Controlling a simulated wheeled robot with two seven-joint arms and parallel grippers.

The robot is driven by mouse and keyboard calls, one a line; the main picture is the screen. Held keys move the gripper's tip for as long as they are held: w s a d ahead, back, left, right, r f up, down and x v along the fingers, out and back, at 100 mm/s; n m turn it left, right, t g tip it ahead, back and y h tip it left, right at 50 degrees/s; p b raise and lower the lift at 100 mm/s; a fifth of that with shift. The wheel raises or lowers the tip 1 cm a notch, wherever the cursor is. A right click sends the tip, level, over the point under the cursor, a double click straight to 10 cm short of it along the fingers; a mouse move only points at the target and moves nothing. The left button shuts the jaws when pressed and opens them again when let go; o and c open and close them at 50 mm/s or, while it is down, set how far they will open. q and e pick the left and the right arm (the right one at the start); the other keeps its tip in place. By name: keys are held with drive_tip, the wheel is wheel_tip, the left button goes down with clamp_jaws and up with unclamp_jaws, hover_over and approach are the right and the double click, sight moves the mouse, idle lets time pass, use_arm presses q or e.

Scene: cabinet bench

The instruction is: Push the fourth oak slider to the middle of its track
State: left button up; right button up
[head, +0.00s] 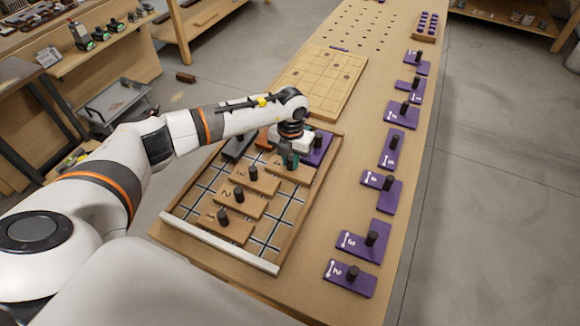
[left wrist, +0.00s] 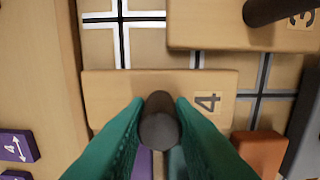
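The fourth oak slider (head: 301,175) is a flat oak block with a dark upright knob, in the far part of the framed board (head: 178,215). In the left wrist view the slider (left wrist: 108,92) shows its number 4 right of the knob (left wrist: 159,125). Its left end is close to the board's wooden side rail there. My left gripper (head: 290,160) is down at this slider. In the left wrist view its teal fingers (left wrist: 159,108) stand on both sides of the knob and appear to touch it. My right gripper is not in view.
Oak sliders three (head: 262,181), two (head: 240,204) and one (head: 222,228) lie nearer on the board. A dark block (head: 238,147), an orange block (left wrist: 261,152) and a purple block (head: 319,148) lie beyond. Purple numbered pieces (head: 365,245) line the bench's right side.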

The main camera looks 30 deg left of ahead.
use_arm(q)
drive_tip(key=shift+s+a+b, duration=0.2)
drive_tip(key=shift+a+b, duration=0.35)
drive_tip(key=shift+a, duration=3.25)
drive_tip(key=o, duration=0.8)
drive_tip(key=shift+c, duration=0.2)
drive_tip(key=shift+r, duration=0.1)
wheel_tip(320, 180, up, 7)
drive_tip(key=p, duration=0.5)
drive_tip(key=shift+r, duration=0.2)
